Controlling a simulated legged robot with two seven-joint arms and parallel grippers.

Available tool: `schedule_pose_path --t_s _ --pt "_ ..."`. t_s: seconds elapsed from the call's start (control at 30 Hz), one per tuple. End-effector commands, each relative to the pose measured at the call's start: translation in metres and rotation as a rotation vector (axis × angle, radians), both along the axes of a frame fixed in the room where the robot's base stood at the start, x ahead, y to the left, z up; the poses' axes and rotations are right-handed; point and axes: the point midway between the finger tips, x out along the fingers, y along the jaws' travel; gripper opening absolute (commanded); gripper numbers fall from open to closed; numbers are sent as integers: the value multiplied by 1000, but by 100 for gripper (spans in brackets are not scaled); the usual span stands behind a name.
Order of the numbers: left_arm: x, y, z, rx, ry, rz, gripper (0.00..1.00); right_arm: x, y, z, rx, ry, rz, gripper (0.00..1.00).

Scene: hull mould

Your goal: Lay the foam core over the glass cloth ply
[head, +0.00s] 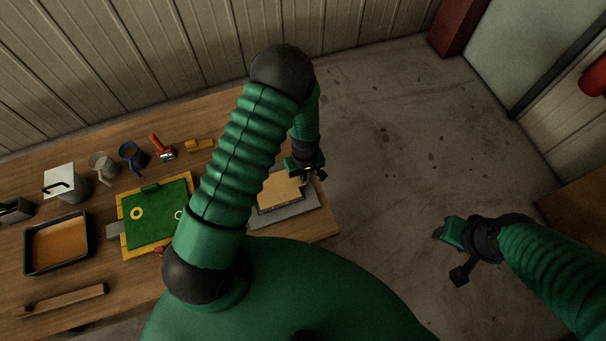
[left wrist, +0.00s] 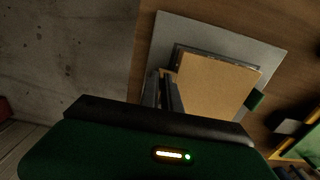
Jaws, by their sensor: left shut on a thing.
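The foam core, a flat tan square (head: 280,192), is over a grey plate (head: 290,216) at the table's right end. It also shows in the left wrist view (left wrist: 216,86), with a dark edge beneath it on one side. My left gripper (head: 309,175) is shut on the foam core at its edge; the dark fingers show in the left wrist view (left wrist: 167,92). I cannot tell whether the core touches the plate. I cannot make out the glass cloth ply with certainty.
A green board (head: 157,215) with a yellow border lies left of my left arm. A black tray of amber material (head: 60,246), a grey container (head: 66,182), cups (head: 132,155), a red-handled tool (head: 162,147) and a wooden bar (head: 62,300) share the table. Open floor lies right.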

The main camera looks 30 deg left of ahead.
Motion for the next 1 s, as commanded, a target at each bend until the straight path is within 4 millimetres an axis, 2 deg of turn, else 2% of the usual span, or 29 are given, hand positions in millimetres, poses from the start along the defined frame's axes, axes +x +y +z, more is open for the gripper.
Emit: schedule_pose_path --t_s 0.97,1.0 --pt "0 0 -3 -3 -1 -1 0 0 0 -2 0 0 0 45" --pt "0 1 -3 -3 -1 -1 12 0 0 -2 0 0 0 45"
